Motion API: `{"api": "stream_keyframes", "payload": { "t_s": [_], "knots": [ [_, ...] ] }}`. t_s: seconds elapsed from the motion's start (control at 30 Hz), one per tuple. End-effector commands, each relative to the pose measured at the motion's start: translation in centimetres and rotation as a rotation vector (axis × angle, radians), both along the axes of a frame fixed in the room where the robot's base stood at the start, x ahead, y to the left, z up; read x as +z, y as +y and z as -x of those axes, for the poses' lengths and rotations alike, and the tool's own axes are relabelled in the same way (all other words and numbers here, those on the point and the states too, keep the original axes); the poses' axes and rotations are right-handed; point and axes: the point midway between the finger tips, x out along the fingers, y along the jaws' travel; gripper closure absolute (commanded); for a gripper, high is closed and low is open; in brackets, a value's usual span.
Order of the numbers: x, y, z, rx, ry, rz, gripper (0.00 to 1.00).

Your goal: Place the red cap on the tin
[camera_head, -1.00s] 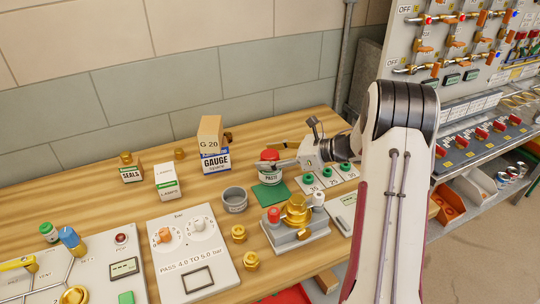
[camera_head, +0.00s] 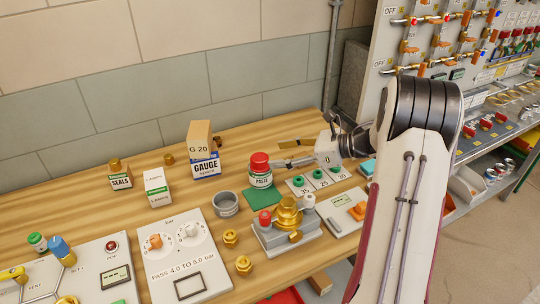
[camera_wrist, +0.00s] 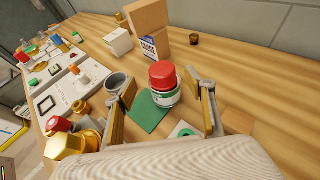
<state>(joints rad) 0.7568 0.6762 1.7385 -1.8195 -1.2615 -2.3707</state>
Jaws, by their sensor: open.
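The red cap (camera_head: 260,160) sits on top of the white tin labelled PASTE (camera_head: 261,179). The cap looks level, and the tin is upright on the green mat (camera_head: 268,195). In the wrist view the red cap (camera_wrist: 162,73) and tin (camera_wrist: 165,95) appear between my two spread fingers, with visible gaps on both sides. My gripper (camera_head: 285,153) is open and empty, just right of the tin in the head view. Whether the cap is fully seated cannot be told.
A grey cup (camera_head: 226,204) stands left of the mat. The GAUGE box (camera_head: 206,168) with a brown block on it stands behind. A brass valve fixture (camera_head: 288,220) is in front, and numbered pads (camera_head: 319,182) lie right. Bare wood lies behind the tin.

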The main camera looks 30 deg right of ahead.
Motion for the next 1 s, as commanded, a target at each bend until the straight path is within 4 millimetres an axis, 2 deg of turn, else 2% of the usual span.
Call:
{"api": "stream_keyframes", "payload": {
  "t_s": [0.1, 0.33, 1.0],
  "knots": [
    [0.7, -1.3, 1.1, -0.004, -0.001, 0.001, 0.46],
    [1.5, -2.6, 2.5, -0.002, 0.0, 0.0, 0.46],
    [1.7, -2.9, 2.9, 0.0, 0.001, -0.001, 0.46]
  ]
}}
